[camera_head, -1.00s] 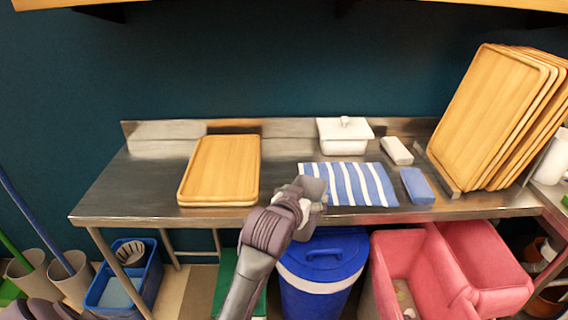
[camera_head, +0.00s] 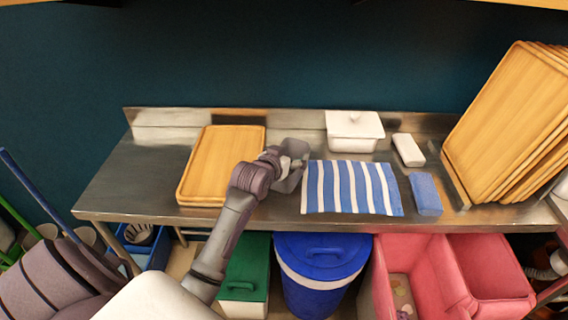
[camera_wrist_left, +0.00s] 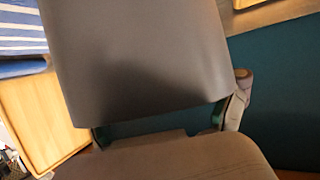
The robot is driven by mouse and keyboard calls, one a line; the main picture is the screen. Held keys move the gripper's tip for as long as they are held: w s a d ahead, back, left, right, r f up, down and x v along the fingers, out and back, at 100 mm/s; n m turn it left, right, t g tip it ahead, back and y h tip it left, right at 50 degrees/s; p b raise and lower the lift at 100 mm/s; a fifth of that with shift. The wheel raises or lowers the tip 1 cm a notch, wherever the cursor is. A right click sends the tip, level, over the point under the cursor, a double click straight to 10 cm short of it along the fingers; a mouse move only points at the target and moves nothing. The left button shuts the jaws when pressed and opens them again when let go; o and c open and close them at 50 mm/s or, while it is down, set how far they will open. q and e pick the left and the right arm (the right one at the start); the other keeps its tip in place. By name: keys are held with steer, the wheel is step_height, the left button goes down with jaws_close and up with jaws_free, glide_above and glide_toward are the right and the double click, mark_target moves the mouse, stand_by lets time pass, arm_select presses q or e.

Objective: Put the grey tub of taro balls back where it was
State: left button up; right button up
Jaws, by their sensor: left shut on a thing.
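My left gripper (camera_head: 282,161) is shut on the grey tub (camera_head: 291,181). The tub is over the steel table, in the gap between the wooden trays and the striped cloth. I cannot tell whether its base touches the table. Something pale shows at the tub's mouth, too small to make out. In the left wrist view the tub's smooth grey wall (camera_wrist_left: 140,60) fills the middle, between the two fingers. My right gripper is in neither view.
Wooden trays (camera_head: 222,160) lie left of the tub; a blue-and-white striped cloth (camera_head: 350,187) lies right. A white lidded dish (camera_head: 354,131) stands behind the cloth. A white block (camera_head: 408,150) and a blue block (camera_head: 425,194) lie further right. The table's left end (camera_head: 145,180) is clear.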

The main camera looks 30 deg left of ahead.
arm_select(q)
steer(key=shift+w+a+f, duration=0.2)
steer(key=shift+a+f, duration=0.25)
steer(key=shift+a, duration=0.35)
step_height(320, 180, down, 4)
steer(key=shift+s+r+p, duration=0.1)
steer(key=shift+s+p, duration=0.05)
steer(key=shift+p, duration=0.3)
steer(key=shift+f, duration=0.3)
steer(key=o, duration=1)
steer(key=shift+o, duration=0.2)
steer(key=shift+r, duration=0.1)
